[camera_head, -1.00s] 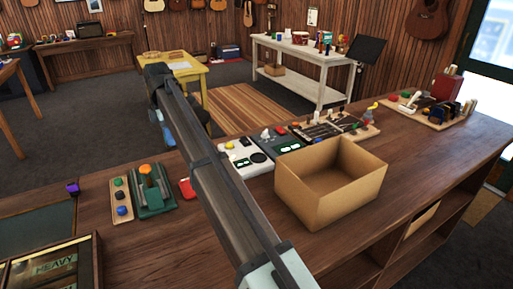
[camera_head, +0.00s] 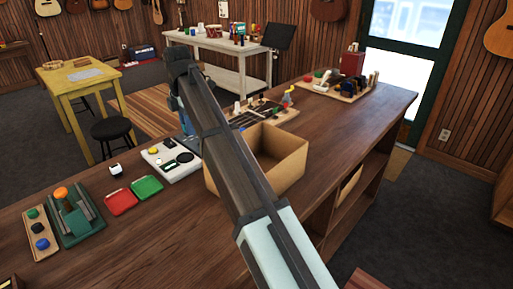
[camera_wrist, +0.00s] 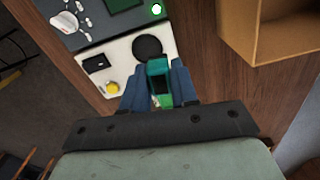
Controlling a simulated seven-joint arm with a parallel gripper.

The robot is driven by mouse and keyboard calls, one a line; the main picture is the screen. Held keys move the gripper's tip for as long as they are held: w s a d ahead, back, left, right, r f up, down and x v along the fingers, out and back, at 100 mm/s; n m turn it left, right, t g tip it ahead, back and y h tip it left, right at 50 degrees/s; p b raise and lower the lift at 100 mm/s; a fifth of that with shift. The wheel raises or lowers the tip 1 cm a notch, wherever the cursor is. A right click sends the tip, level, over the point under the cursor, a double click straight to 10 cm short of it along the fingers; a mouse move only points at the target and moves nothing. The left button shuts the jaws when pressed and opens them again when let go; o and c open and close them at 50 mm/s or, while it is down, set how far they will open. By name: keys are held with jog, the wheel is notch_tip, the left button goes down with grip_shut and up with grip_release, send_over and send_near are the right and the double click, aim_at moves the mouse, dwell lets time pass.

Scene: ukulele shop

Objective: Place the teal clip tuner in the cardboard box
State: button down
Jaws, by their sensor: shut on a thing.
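The teal clip tuner (camera_wrist: 158,70) is between the blue fingers of my gripper (camera_wrist: 158,88) in the wrist view, shut on it. The gripper (camera_head: 187,122) is partly hidden behind my arm in the head view, and the tuner cannot be made out there. The gripper is over the white pedal, left of the cardboard box. The open cardboard box (camera_head: 285,160) stands on the counter; my arm covers part of it in the head view. Its near corner shows at the top right of the wrist view (camera_wrist: 258,30). The tuner is outside the box.
The wooden counter (camera_head: 330,125) holds a white pedal (camera_head: 168,160), red (camera_head: 121,202) and green (camera_head: 147,187) flat pieces, and a small white-and-black cube (camera_head: 116,170). A board of small parts (camera_head: 250,113) lies behind the box. Counter right of the box is clear.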

jog(key=d+r+m, duration=0.1)
jog(key=d, duration=1.6)
jog(key=s+f+n, duration=0.2)
jog(key=s+f, duration=0.4)
jog(key=s, duration=0.5)
jog(key=shift+d+f, duration=0.25)
jog(key=shift+f, duration=1.55)
jog(key=shift+d+f, duration=0.2)
jog(key=shift+f, duration=1.6)
jog(key=shift+f, duration=0.15)
jog(key=c, duration=0.9)
grip_release()
jog(key=shift+o, duration=0.2)
notch_tip(320, 180, up, 8)
